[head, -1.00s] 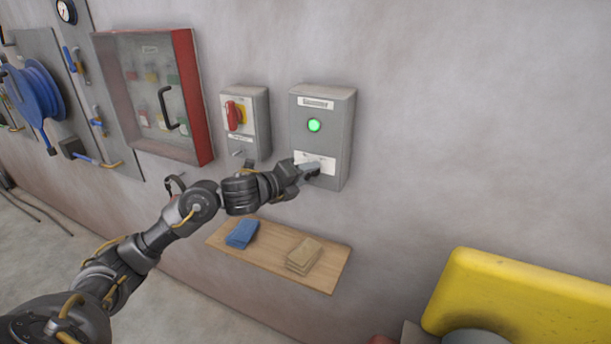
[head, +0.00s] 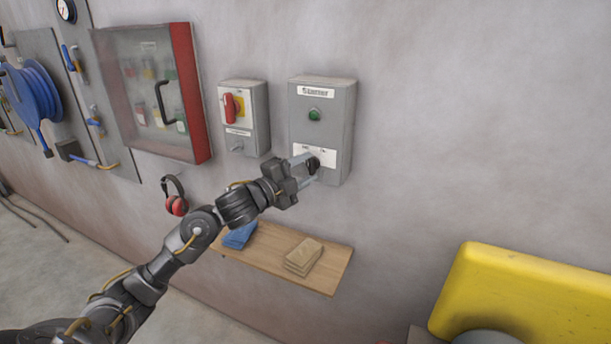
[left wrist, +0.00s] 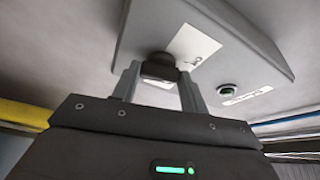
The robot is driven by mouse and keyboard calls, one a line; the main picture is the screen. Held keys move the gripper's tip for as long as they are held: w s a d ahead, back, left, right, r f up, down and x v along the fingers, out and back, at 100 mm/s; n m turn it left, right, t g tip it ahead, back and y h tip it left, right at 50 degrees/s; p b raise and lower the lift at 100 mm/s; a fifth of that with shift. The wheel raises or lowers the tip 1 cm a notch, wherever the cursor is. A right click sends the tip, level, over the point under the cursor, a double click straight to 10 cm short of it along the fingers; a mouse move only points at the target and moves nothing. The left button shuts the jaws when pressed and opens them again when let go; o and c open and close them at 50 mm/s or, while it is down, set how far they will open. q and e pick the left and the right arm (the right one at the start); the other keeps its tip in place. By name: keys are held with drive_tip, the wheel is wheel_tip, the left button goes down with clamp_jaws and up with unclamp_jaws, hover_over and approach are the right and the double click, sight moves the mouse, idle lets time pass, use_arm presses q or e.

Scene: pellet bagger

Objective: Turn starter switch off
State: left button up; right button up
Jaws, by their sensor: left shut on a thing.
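The grey starter box (head: 343,130) hangs on the wall, with its label at the top. Its round green lamp (head: 314,114) is dark, and shows also in the left wrist view (left wrist: 226,91). The black starter switch knob (head: 314,164) sits on a white plate low on the box's front. My left gripper (head: 308,168) is at the knob, with one finger on each side, shut on it. In the left wrist view the knob (left wrist: 158,69) is between the fingertips. The plate's markings are too small to read. My right gripper is in neither view.
Left of the starter is a grey box with a red rotary handle (head: 231,107), then a red-framed clear cabinet (head: 190,90). Red ear defenders (head: 176,202) hang below. A wooden shelf (head: 268,269) holds blue and tan cloths. A yellow machine part (head: 530,295) stands at lower right.

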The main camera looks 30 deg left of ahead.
use_arm(q)
drive_tip(key=shift+f+n+t+b, duration=0.2)
drive_tip(key=shift+n+t+b, duration=0.4)
drive_tip(key=shift+n, duration=1)
drive_tip(key=shift+y, duration=0.3)
drive_tip(key=o, duration=1)
drive_tip(key=b+v, duration=0.3)
drive_tip(key=v, duration=0.7)
drive_tip(key=shift+s+f, duration=0.15)
drive_tip(key=shift+s, duration=0.2)
